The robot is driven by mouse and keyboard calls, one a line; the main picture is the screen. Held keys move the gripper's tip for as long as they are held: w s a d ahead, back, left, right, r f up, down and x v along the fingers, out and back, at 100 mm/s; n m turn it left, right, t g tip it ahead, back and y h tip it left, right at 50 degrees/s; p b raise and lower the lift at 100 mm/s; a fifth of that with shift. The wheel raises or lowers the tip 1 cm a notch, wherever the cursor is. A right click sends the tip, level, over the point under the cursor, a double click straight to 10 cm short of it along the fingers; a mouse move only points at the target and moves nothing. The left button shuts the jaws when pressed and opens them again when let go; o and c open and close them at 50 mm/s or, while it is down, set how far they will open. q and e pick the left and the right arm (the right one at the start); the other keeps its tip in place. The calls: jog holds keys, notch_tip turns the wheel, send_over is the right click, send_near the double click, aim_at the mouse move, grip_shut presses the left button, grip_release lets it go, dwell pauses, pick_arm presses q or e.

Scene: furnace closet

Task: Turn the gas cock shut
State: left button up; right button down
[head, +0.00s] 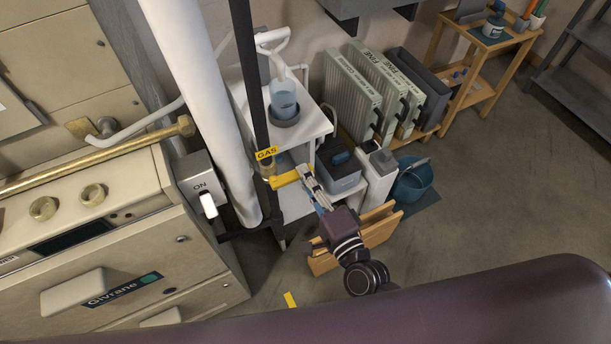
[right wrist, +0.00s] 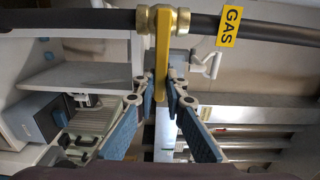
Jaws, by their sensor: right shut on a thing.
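The gas pipe (head: 246,75) is black and runs down beside the fat white pipe, with a yellow GAS tag (head: 267,153). The brass gas cock (right wrist: 163,20) sits on that pipe, and its yellow lever (head: 288,178) sticks out across the pipe. In the right wrist view the lever (right wrist: 162,50) stands square to the pipe. My right gripper (head: 305,176) is shut on the lever's outer end, with fingertips (right wrist: 166,83) on either side of it. My left gripper is not in view.
The furnace (head: 110,240) with a white ON switch (head: 208,203) stands left of the pipe. A white shelf unit (head: 312,122) stands just behind the cock. A wooden crate (head: 378,229) and a blue bucket (head: 413,180) are near my right arm. Floor at right is clear.

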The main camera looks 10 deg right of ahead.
jog(key=shift+f, duration=0.1)
dwell(0.4)
jog(key=c, duration=2)
grip_release()
jog(key=shift+o, duration=0.2)
jog(key=v, duration=1.2)
